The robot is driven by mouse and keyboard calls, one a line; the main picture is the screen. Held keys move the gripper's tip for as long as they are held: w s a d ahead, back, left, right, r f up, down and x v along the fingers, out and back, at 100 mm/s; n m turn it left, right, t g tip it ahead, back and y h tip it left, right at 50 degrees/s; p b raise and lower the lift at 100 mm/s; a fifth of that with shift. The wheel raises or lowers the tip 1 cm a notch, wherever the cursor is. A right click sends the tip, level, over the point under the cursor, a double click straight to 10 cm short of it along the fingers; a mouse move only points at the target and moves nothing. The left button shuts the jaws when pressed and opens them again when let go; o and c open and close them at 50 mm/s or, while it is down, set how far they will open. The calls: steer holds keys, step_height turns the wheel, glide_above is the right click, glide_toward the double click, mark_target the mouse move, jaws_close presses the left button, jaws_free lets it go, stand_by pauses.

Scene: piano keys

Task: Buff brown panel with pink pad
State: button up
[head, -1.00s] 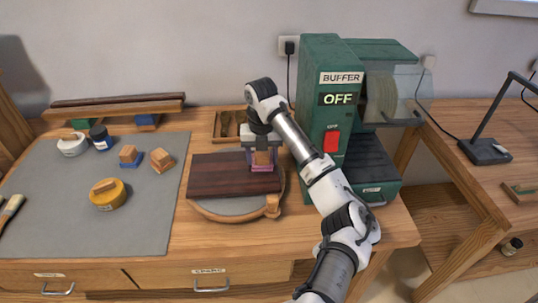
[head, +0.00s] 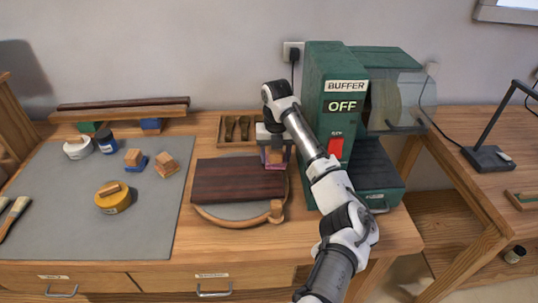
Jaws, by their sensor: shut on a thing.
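The dark brown panel (head: 236,181) lies flat on a round grey turntable (head: 231,213) with a wooden rim piece at its front right. My gripper (head: 274,150) points down at the panel's back right corner. It is shut on the pink pad (head: 276,166), which has a wooden block grip. The pad sits at the panel's right end, low over or on its surface; I cannot tell whether it touches. The jaws and wrist partly hide the pad.
The green buffer machine (head: 335,130), reading OFF, stands close right of my arm. A wooden tray (head: 222,145) lies behind the panel. A grey mat (head: 70,225) at left holds a blue pad (head: 137,160), an orange pad (head: 167,167), a yellow round pad (head: 113,200) and jars.

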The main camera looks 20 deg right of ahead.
steer(key=shift+s+d, duration=0.25)
steer(key=shift+d, duration=0.4)
steer(key=shift+r+p, duration=0.1)
steer(key=shift+p, duration=0.25)
steer(key=shift+d, duration=0.1)
steer(key=shift+w+a+r+p, duration=0.1)
steer(key=shift+w+a+p, duration=0.1)
steer(key=shift+a, duration=0.25)
steer(key=shift+w+a+r+p, duration=0.1)
steer(key=shift+a+p, duration=0.05)
steer(key=shift+a, duration=0.25)
steer(key=shift+w+a+f, duration=0.1)
steer(key=shift+w+a, duration=0.1)
steer(key=shift+a, duration=0.45)
steer(key=shift+w+a, duration=0.15)
steer(key=shift+a, duration=0.5)
steer(key=shift+s+d+f, duration=0.15)
steer(key=shift+s+d, duration=0.05)
steer(key=shift+d, duration=0.4)
